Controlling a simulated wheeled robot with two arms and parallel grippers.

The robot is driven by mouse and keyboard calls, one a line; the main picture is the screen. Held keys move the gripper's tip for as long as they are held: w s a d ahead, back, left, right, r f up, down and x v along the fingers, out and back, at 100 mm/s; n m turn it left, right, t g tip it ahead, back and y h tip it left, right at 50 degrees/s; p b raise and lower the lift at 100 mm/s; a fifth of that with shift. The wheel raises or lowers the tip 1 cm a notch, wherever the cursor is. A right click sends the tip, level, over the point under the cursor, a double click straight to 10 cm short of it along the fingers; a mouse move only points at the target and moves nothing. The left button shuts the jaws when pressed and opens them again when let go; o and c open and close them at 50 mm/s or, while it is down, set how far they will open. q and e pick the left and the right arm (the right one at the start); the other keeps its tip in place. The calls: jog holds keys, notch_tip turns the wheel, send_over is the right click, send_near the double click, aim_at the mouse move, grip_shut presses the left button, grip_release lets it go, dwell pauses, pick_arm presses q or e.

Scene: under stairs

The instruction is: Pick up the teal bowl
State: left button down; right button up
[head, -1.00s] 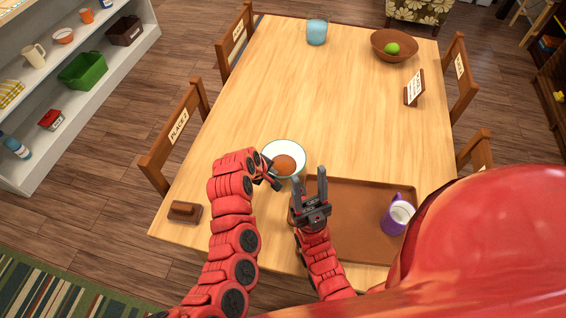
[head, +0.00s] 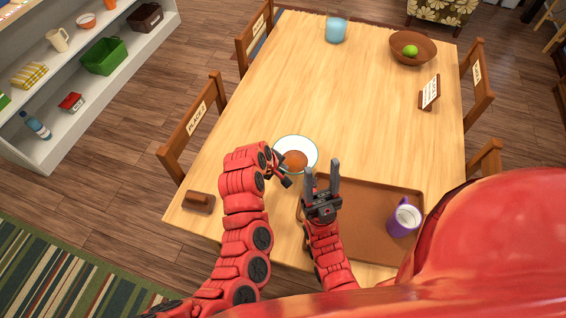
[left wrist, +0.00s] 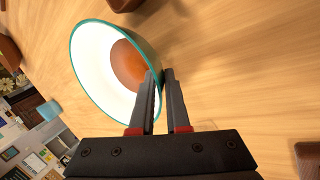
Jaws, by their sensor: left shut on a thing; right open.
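The teal bowl (head: 306,142) is on or just above the table, left of the tray. It has a teal rim, a white inside and a brown-orange patch at its bottom. My left gripper (head: 284,170) is shut on the rim at its near side. In the left wrist view the fingers (left wrist: 163,75) pinch the wall of the bowl (left wrist: 88,55). I cannot tell whether the bowl is clear of the table. My right gripper (head: 322,174) is open and empty, pointing up the table beside the bowl, over the tray's left edge.
A brown tray (head: 365,220) holds a purple mug (head: 404,218). A brown block-like item (head: 200,202) lies at the left table corner. A sign (head: 430,93), a brown bowl with a green fruit (head: 411,51) and a blue cup (head: 336,30) stand farther back. The table's middle is clear.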

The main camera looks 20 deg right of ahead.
pick_arm(q)
jog(key=s+a+p, duration=0.2)
jog(key=s, duration=0.1)
jog(key=s+a+r+p, duration=0.1)
jog(key=s+a+p, duration=0.1)
jog(key=s, duration=0.1)
jog(key=s+a+p, duration=0.2)
jog(key=s, duration=0.2)
jog(key=shift+r+p, duration=0.2)
jog(key=shift+p, duration=0.1)
jog(key=shift+s+a+p, duration=0.45)
jog(key=shift+s+a, duration=0.25)
jog(key=shift+s, duration=0.35)
dwell(1.1)
